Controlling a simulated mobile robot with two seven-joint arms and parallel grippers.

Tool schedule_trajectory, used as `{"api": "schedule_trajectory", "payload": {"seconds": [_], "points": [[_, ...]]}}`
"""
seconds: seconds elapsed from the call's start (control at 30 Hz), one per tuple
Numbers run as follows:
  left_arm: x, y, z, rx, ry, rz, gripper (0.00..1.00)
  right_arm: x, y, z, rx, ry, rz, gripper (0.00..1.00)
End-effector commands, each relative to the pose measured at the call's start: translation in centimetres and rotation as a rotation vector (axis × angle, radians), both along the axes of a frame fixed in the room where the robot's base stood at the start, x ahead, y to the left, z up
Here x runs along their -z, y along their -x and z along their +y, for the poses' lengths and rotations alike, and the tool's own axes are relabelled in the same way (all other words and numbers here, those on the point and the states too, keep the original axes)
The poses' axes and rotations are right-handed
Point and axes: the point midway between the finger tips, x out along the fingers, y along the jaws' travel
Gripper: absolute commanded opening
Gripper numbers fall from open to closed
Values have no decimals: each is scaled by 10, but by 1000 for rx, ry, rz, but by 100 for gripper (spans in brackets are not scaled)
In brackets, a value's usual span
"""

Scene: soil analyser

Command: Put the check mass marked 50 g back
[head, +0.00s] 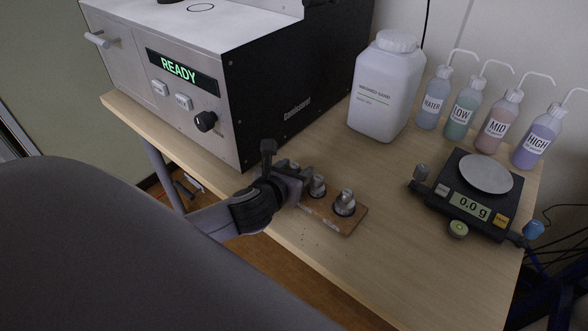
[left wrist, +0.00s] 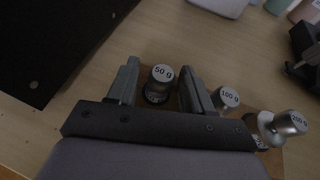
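The 50 g check mass (left wrist: 161,77) is a small grey metal knob with its label facing up. It stands upright over a dark round spot at the end of the wooden rack (head: 333,219), between my left gripper's fingers. My left gripper (left wrist: 160,88) is open, with a visible gap on each side of the mass. In the head view the left gripper (head: 287,178) is at the rack's left end and hides most of the 50 g mass. My right gripper is not in view.
The 100 g mass (left wrist: 229,97) and 200 g mass (left wrist: 290,123) stand on the same rack, close to the right finger. The analyser (head: 265,95) reads READY behind left. The balance (head: 470,207) reads 0.0 g, its pan (head: 486,173) empty. A white jar (head: 385,95) and several bottles stand behind.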

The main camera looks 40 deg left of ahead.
Motion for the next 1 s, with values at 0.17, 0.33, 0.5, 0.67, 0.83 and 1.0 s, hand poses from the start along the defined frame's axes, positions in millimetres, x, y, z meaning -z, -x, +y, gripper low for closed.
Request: {"api": "schedule_trajectory", "payload": {"seconds": [0.17,0.33,0.5,0.67,0.83,1.0], "points": [[0,0,0,0,-1,0,55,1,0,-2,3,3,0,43],[-3,0,0,0,-1,-1,55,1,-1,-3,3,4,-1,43],[-9,14,-2,2,-1,1,55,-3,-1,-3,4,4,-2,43],[-20,41,-7,3,-2,2,55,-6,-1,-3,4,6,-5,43],[-34,72,-13,3,-1,2,55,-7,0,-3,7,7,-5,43],[-43,95,-17,2,-1,1,55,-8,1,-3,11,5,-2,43]]}}
